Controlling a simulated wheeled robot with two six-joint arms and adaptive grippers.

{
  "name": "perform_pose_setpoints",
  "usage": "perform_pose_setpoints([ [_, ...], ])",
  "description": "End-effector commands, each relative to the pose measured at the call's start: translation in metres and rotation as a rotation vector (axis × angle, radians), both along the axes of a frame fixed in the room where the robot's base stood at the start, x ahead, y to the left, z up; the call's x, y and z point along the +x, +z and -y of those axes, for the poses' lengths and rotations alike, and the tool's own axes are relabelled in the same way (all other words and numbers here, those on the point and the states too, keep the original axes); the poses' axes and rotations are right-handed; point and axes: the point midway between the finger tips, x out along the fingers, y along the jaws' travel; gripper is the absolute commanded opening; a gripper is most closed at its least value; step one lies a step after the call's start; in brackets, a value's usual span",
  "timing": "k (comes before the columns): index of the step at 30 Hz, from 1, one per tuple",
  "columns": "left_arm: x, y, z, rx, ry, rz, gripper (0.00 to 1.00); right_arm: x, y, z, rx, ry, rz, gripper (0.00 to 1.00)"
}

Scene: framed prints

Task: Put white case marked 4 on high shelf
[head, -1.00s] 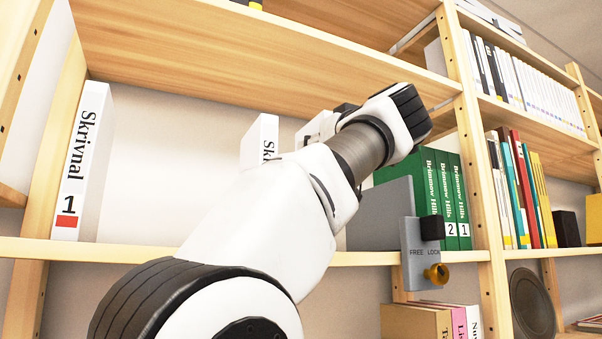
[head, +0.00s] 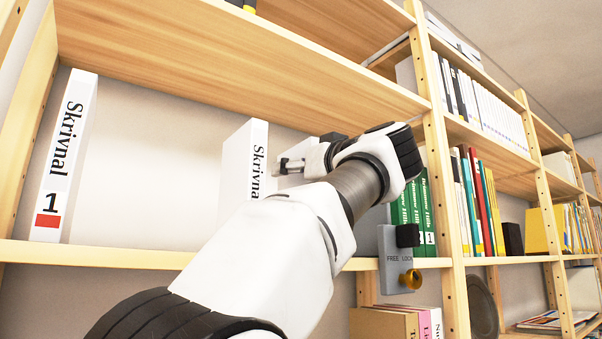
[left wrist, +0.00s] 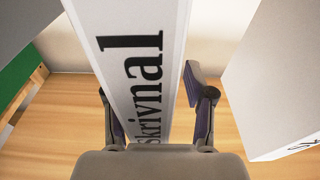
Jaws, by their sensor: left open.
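In the left wrist view a white case lettered Skrivnal (left wrist: 143,60) stands between the fingers of my left gripper (left wrist: 152,108). The fingers are open, one on each side, with a gap visible at the right finger. In the head view my left gripper (head: 290,165) is partly hidden by my own wrist. Another white Skrivnal case (head: 243,165) stands left of it, its number hidden by my arm. A Skrivnal case marked 1 (head: 65,155) stands far left. The high shelf (head: 230,55) is above. My right gripper is not in view.
Green books (head: 424,215) and a grey FREE LOCK plate (head: 396,262) with an orange knob are right of my arm. A wooden upright (head: 441,160) bounds the bay. The shelf between case 1 and the second case is free.

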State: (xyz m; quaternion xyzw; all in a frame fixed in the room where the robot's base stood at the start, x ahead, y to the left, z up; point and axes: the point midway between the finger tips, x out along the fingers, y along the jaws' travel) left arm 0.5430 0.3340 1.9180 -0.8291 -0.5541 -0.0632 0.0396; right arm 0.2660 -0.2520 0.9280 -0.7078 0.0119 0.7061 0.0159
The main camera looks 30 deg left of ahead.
Motion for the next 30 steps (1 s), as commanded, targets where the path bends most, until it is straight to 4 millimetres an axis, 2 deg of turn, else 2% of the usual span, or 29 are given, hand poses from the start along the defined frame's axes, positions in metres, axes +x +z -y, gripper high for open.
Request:
perform_pose_setpoints([
  [2, 0.0, 0.003, 0.001, 0.0, 0.0, 0.0, 0.54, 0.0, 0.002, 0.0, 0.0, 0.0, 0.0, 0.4],
  [5, -0.004, -0.001, 0.012, 0.002, -0.001, 0.0, 0.54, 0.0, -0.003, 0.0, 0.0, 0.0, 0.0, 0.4],
  [15, -0.036, -0.014, 0.088, 0.003, -0.001, 0.001, 0.54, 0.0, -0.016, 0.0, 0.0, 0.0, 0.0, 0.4],
  [18, -0.042, -0.015, 0.102, 0.002, 0.0, 0.001, 0.54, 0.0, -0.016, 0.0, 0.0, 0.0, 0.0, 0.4],
  [22, -0.045, -0.017, 0.11, 0.0, -0.001, -0.001, 0.54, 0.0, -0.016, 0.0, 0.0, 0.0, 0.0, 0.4],
  [30, -0.045, -0.017, 0.11, 0.0, 0.0, -0.001, 0.54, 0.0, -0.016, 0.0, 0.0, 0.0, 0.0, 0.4],
])
